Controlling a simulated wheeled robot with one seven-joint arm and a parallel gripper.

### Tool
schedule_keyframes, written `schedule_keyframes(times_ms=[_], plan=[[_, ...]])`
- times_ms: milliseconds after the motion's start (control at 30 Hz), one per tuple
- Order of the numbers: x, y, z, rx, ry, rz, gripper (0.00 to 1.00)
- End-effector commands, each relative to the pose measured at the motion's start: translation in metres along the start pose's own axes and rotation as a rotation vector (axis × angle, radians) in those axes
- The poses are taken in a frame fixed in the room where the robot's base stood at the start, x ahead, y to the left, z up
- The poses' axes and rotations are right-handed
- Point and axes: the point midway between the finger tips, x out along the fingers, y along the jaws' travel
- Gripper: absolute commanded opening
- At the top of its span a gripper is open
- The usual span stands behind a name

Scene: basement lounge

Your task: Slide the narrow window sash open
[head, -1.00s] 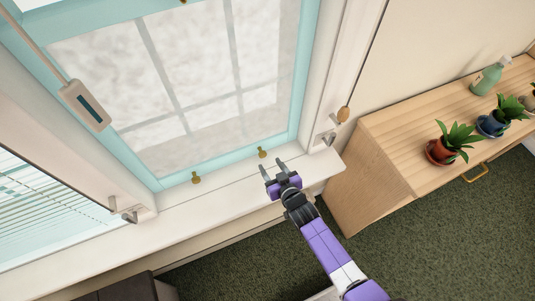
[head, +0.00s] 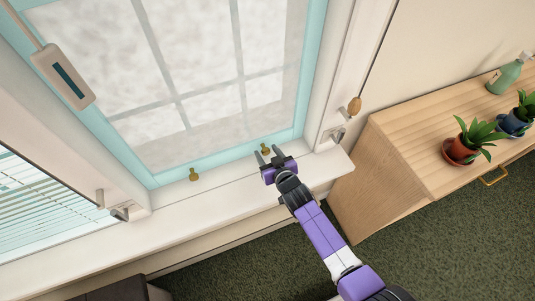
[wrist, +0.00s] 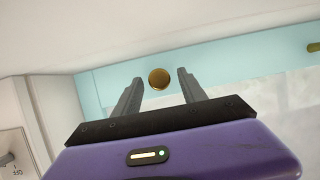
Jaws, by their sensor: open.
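The window sash (head: 225,155) has a light blue frame around frosted panes with pale bars. Two brass knobs sit along its lower rail: a left knob (head: 193,174) and a right knob (head: 265,148). My gripper (head: 268,156) is open at the right knob, above the white sill. In the wrist view the round brass knob (wrist: 159,79) shows between and beyond the tips of my two open fingers (wrist: 160,88), with no visible contact. The left knob also shows at the right edge of the wrist view (wrist: 314,47).
The white sill (head: 235,187) runs below the sash. A metal latch (head: 337,134) and a hanging wooden cord pull (head: 354,105) are at right. A wooden cabinet (head: 400,150) with potted plants stands farther right.

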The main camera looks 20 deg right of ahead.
Motion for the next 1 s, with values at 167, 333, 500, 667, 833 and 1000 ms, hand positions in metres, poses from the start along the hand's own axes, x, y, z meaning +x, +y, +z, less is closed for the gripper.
schedule_keyframes(times_ms=[167,333,500,667,833,1000], plan=[[-0.0002,0.0000,0.0000,0.000,0.000,0.000,0.33],[-0.0003,-0.0001,0.0001,0.000,0.000,0.000,0.00],[-0.0003,-0.0001,0.0002,0.001,0.000,0.000,0.00],[-0.0004,-0.0002,0.0003,0.001,0.000,0.000,0.00],[-0.0004,-0.0002,0.0004,0.001,0.000,0.000,0.00],[-0.0004,-0.0003,0.0005,0.001,0.000,0.000,0.00]])
